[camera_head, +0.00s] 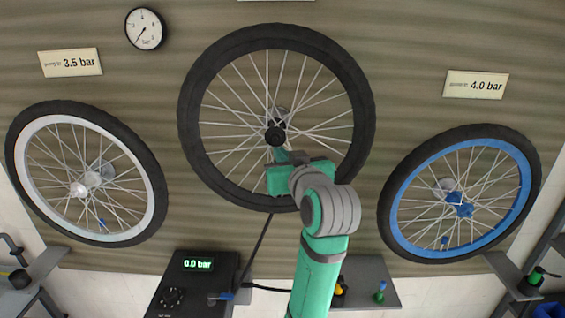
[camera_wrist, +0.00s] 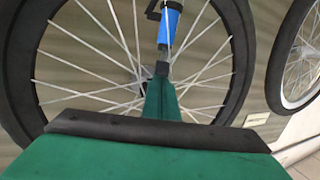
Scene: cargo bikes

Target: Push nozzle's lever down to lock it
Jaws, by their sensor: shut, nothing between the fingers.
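The nozzle (camera_wrist: 170,27) is a blue cylinder at the top of the wrist view, in front of the spokes of the middle wheel (camera_head: 190,110). A small dark part, perhaps its lever (camera_wrist: 152,11), stands out at its upper left. My gripper (camera_wrist: 162,70) is shut and empty, its dark tip just below the nozzle's lower end in the picture. I cannot tell whether they touch. In the head view my gripper (camera_head: 279,156) is in front of the middle wheel, just below the hub. My arm and gripper hide the nozzle there.
A white-rimmed wheel (camera_head: 150,190) hangs left and a blue-rimmed wheel (camera_head: 533,180) right. A black pump box (camera_head: 190,290) reads 0.0 bar, with a dark hose (camera_head: 262,240) rising towards the middle wheel. A grey shelf (camera_head: 385,297) holds small items. A gauge (camera_head: 145,29) is on the wall.

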